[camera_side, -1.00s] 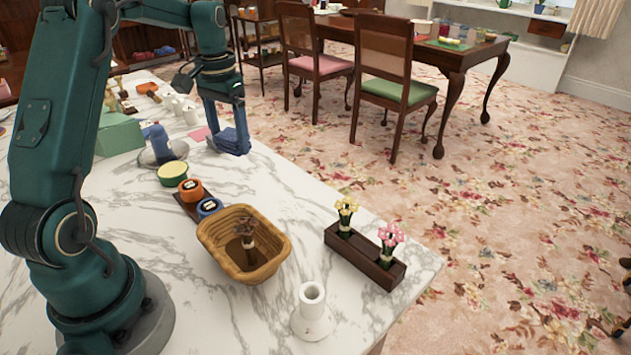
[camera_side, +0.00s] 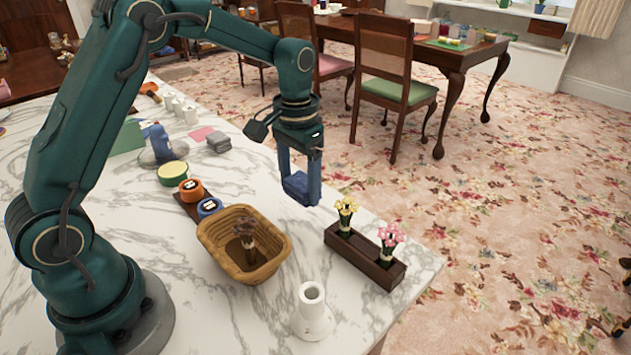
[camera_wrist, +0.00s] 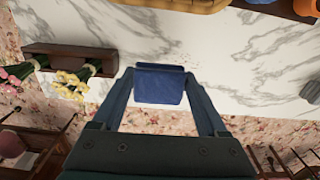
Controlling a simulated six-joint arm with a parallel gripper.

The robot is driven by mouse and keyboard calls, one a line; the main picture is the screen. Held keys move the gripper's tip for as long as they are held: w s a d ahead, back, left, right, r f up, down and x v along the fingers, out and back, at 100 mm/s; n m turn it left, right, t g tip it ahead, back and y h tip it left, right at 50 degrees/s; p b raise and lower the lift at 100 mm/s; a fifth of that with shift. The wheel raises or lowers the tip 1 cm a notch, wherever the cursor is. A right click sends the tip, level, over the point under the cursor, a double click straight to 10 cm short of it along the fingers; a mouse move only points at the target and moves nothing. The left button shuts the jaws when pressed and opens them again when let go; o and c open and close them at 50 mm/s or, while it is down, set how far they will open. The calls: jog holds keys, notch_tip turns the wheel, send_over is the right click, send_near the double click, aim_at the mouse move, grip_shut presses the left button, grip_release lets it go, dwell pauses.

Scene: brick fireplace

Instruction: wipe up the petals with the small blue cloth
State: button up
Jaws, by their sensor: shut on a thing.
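My gripper (camera_side: 300,180) is shut on the small blue cloth (camera_side: 299,190) and holds it above the marble counter, left of the flower block. In the wrist view the folded blue cloth (camera_wrist: 160,88) sits between the fingertips of my gripper (camera_wrist: 160,75), near the counter's edge. I cannot make out petals clearly; only faint specks show on the marble beside the cloth in the wrist view.
A dark wooden block (camera_side: 365,256) with yellow and pink flowers stands right of my gripper. A wicker basket (camera_side: 216,244), a white vase (camera_side: 312,312), and a grey folded cloth (camera_side: 218,142) are nearby. Open marble lies between the basket and block.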

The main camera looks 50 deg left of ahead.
aim_at(299, 200)
jog(key=shift+f, duration=2)
jog(key=shift+a+f, duration=0.15)
jog(key=shift+f, duration=0.75)
jog(key=shift+a, duration=0.85)
jog(key=shift+c, duration=0.6)
jog(key=shift+a, duration=3)
jog(key=shift+d, duration=4)
jog(key=shift+r, duration=4.15)
jog(key=shift+f, duration=0.35)
